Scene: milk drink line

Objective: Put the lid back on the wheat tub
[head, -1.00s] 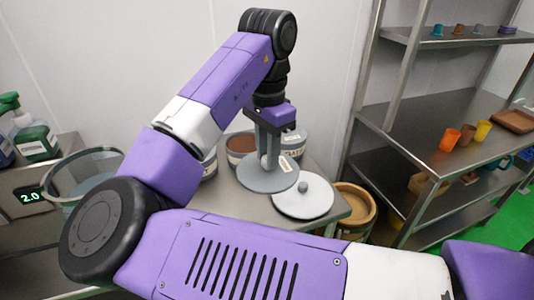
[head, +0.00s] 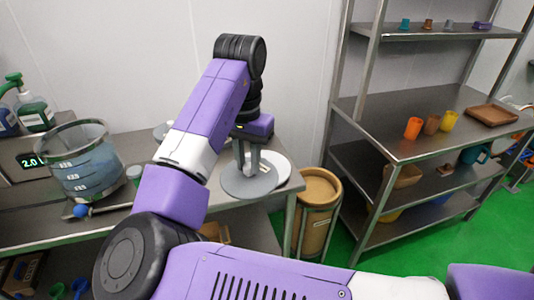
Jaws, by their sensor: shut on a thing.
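My gripper (head: 251,172) is shut on a grey round lid (head: 231,186), holding it roughly level by its top at the right end of the steel table. A second, paler lid (head: 281,168) shows partly behind the held lid and seems to lie on the table. The tubs at the back of the table are mostly hidden behind my arm. Only a small round rim (head: 160,130) shows left of the arm. I cannot tell which tub is the wheat tub, and no tub label is readable.
A clear measuring bucket (head: 85,165) and a green pump bottle (head: 33,110) stand at the left. A tan drum (head: 318,188) stands on the floor right of the steel table (head: 285,197). A metal rack (head: 385,128) with cups and a brown tray (head: 493,115) is at the right.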

